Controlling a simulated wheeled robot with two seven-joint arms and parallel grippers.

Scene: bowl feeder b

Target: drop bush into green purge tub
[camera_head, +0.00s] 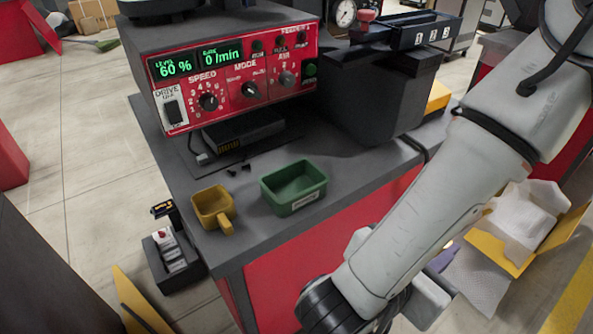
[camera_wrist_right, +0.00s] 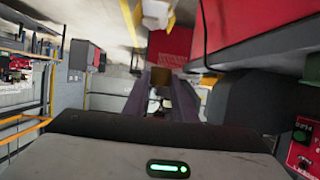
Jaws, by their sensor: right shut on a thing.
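The green purge tub (camera_head: 294,201) stands on the grey bench top near its front edge, with a small label on its front. Its visible inside looks empty. My right arm comes in from the right in the head view and reaches down in front of the bench, to the right of the tub and apart from it. In the right wrist view my right gripper (camera_wrist_right: 161,78) is shut on a small pale yellowish thing, the bush (camera_wrist_right: 157,104), partly hidden between the dark fingers. My left gripper is in neither view.
A yellow scoop (camera_head: 212,207) sits left of the tub, with small dark pieces (camera_head: 240,168) behind. A red control box (camera_head: 240,75) and a dark bin (camera_head: 381,95) stand farther back. An open carton (camera_head: 519,225) with white packing is on the right.

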